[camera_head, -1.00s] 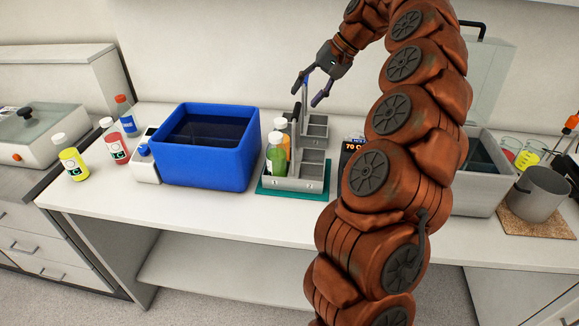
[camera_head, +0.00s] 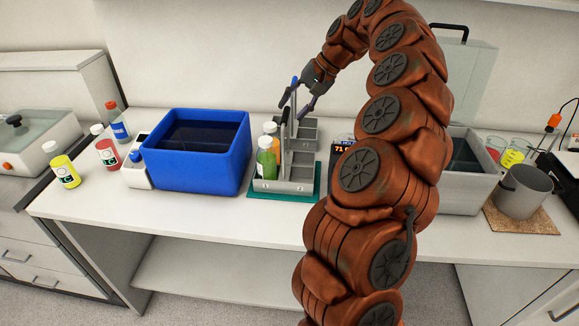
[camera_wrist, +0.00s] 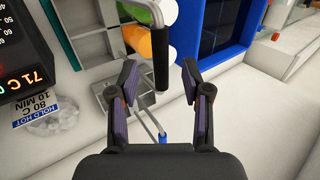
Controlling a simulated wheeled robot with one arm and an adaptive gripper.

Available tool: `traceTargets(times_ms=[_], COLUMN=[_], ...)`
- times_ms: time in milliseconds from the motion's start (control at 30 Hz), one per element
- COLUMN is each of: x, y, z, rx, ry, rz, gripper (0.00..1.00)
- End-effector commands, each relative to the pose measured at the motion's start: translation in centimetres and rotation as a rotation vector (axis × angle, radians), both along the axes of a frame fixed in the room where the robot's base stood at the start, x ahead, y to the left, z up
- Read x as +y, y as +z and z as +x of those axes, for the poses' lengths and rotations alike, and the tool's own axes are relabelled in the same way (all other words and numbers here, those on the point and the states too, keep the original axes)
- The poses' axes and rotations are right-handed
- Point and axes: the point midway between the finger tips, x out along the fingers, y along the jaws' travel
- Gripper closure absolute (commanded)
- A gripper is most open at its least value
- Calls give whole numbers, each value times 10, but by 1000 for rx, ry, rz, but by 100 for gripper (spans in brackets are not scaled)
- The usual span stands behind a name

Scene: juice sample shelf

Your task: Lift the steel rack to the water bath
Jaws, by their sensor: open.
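The steel rack (camera_head: 300,186) stands on a teal mat (camera_head: 257,196) with a green bottle (camera_head: 266,163) and an orange bottle (camera_head: 271,130) in its left side; its right compartments look empty. Its upright handle has a black grip (camera_wrist: 160,62). My gripper (camera_head: 297,104) is open at the top of the handle. In the wrist view the grip lies just ahead of and between the open fingers (camera_wrist: 164,92); contact cannot be told. The water bath, a grey tank (camera_head: 462,196) with a raised clear lid, is right of the rack, partly hidden by my arm. A display (camera_wrist: 35,78) reads 71 C.
A blue tub (camera_head: 195,177) of dark liquid stands close left of the rack. Yellow (camera_head: 66,172) and red (camera_head: 104,150) bottles stand farther left. A steel pot (camera_head: 523,190) and beakers are at far right. A thin blue-tipped rod (camera_wrist: 162,138) rises near the handle.

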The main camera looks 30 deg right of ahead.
Motion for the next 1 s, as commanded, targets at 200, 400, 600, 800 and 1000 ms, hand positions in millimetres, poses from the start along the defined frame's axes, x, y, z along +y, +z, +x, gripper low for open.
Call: traceTargets(times_ms=[200, 400, 600, 800, 1000], x=[10, 17, 18, 18, 18], y=[-14, -32, -36, -35, -35], z=[9, 16, 17, 17, 17], rx=[2, 1, 1, 0, 0], ry=[4, 2, 1, 1, 1], rz=[2, 1, -1, 0, 0], gripper=[52, 52, 52, 64, 85])
